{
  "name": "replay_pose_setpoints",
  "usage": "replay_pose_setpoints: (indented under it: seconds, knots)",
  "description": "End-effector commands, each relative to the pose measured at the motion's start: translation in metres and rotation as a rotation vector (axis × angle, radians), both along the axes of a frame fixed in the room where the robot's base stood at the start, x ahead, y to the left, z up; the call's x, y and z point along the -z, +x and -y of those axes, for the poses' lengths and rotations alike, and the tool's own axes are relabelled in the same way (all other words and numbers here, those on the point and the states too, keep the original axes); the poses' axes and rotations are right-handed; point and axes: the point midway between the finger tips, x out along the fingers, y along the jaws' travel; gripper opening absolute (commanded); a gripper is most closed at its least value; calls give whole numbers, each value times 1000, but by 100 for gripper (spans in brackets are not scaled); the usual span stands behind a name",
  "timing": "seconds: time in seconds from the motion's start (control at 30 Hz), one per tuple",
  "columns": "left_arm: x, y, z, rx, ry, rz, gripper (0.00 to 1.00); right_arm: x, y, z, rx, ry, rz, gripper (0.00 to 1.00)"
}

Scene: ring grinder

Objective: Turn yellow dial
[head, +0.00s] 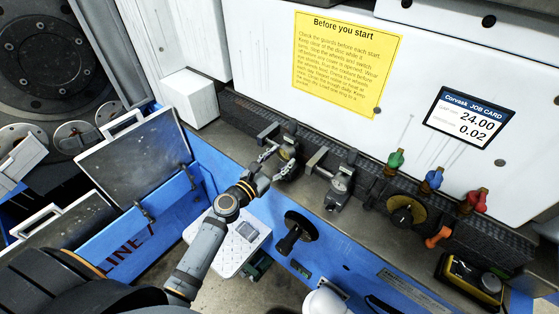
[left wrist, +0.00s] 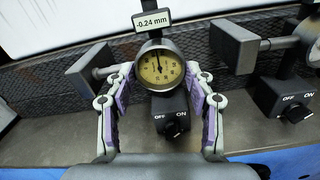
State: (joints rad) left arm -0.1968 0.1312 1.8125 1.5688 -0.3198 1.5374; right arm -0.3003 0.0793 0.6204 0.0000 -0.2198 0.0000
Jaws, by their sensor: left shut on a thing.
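The yellow dial (left wrist: 158,68) is a round, yellow-faced gauge with a dark rim, below a small display (left wrist: 151,18) reading -0.24 mm. A black OFF/ON switch box (left wrist: 170,115) sits below it. My left gripper (left wrist: 159,73) is shut on the dial, one fingertip at each side of its rim. In the head view the left gripper (head: 273,162) reaches the dial (head: 287,153) on the bench's back ledge, and its fingers partly cover it. My right gripper is not in view.
A second gauge (head: 342,180) stands close to the right on the ledge. Green (head: 395,160), blue (head: 432,178) and red (head: 472,200) valve handles are further right. A black knob (head: 297,230) projects from the blue front panel. An open lidded blue bin (head: 150,215) stands at left.

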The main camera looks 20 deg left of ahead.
Motion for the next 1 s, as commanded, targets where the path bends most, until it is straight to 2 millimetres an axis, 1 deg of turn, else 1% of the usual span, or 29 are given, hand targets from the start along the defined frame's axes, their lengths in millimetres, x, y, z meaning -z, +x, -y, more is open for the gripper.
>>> replay_pose_setpoints:
  seconds: [0.03, 1.0]
  knots:
    - [2, 0, 0, 0, 34, 14, 22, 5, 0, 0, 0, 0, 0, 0]
    - [1, 1, -2, 1, 899, 328, 22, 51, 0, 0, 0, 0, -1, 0]
